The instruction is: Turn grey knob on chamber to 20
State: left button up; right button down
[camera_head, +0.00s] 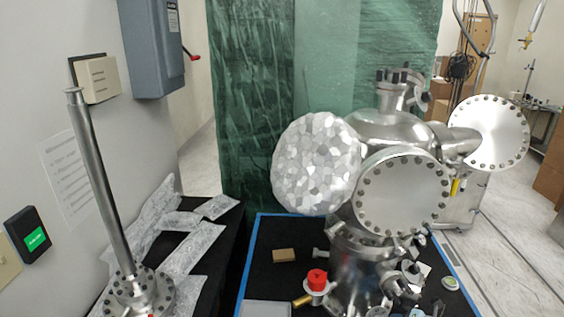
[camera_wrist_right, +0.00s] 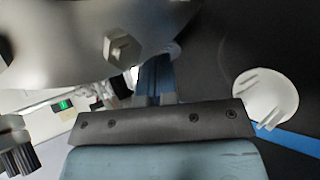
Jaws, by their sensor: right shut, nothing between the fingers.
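The steel vacuum chamber (camera_head: 395,130) stands on the black table, with a large bolted round flange (camera_head: 402,195) facing me. I cannot make out a grey knob with a readable scale in the head view. In the right wrist view a dark ribbed knob (camera_wrist_right: 18,155) shows at the lower left edge, and a hexagonal fitting (camera_wrist_right: 122,47) sits on a blurred metal body above. I cannot tell which one is the task's knob. My right gripper (camera_wrist_right: 156,78) is shut and empty, its fingers just below that metal body. My left gripper is out of view.
A red-capped fitting (camera_head: 317,279), a tan block (camera_head: 284,255) and a round disc (camera_head: 450,283) lie on the blue-edged table around the chamber base. A tall steel tube (camera_head: 98,180) stands at left. A faceted foil-like disc (camera_head: 315,163) flanks the chamber.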

jog(key=s+p, duration=0.1)
jog(key=s+r+p, duration=0.1)
jog(key=s+d+r+p, duration=0.1)
jog(key=s, duration=0.1)
jog(key=shift+d, duration=0.1)
jog(key=shift+s+d, duration=0.1)
jog(key=shift+s, duration=0.3)
jog(key=shift+f, duration=0.1)
